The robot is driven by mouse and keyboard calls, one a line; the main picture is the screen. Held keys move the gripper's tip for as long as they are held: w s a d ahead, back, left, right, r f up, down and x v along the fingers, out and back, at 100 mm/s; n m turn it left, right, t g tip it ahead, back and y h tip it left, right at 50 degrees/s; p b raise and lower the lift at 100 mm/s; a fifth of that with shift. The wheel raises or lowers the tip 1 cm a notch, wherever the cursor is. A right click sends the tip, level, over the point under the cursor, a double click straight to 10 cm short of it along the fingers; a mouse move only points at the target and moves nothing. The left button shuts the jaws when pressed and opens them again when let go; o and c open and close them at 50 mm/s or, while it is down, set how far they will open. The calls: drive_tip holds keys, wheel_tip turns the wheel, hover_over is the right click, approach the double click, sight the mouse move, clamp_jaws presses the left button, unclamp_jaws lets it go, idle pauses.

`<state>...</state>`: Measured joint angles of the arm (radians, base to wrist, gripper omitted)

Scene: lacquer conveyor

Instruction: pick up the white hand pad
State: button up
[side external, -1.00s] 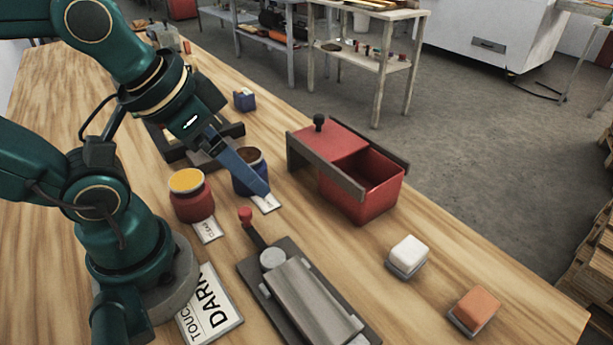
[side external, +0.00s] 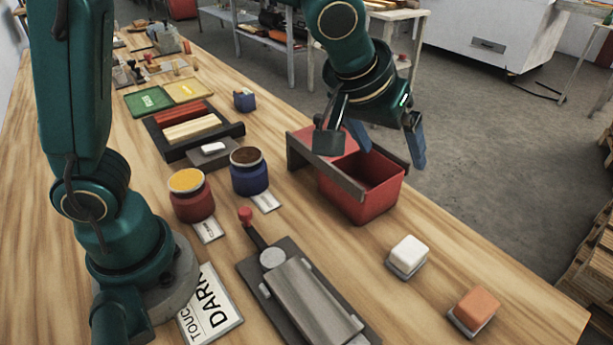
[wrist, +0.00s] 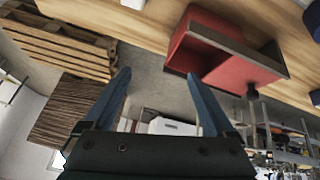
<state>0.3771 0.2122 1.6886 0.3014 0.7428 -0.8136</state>
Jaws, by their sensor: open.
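The white hand pad (side external: 409,251) appears to be the white block on a small grey base, on the right part of the bench, in the side view. A white shape (wrist: 133,4) cut off at the top edge of the wrist view is probably the same pad. My gripper (side external: 372,148) is raised over the red box, behind and above the pad and well apart from it. Its fingers are spread with nothing between them; the wrist view shows the open gap (wrist: 157,78) too.
A red box (side external: 385,200) with a dark rail stands behind the pad. An orange pad (side external: 475,306) sits to its right, near the bench edge. A roller device (side external: 305,297) lies to its left. A red jar (side external: 190,200) and a blue jar (side external: 249,177) stand farther left.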

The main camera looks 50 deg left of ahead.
drive_tip(key=m, duration=0.1)
hover_over(413, 247)
drive_tip(key=a, duration=0.3)
wheel_tip(413, 247, down, 5)
drive_tip(key=d+f, duration=0.1)
drive_tip(key=f, duration=0.1)
drive_tip(key=s+d+f+m+g, duration=0.1)
drive_tip(key=f, duration=0.1)
drive_tip(key=d+f+g, duration=0.1)
drive_tip(key=f, duration=0.1)
drive_tip(key=shift+s, duration=0.35)
drive_tip(key=shift+x, duration=2.3)
drive_tip(key=shift+r, duration=0.1)
clamp_jaws()
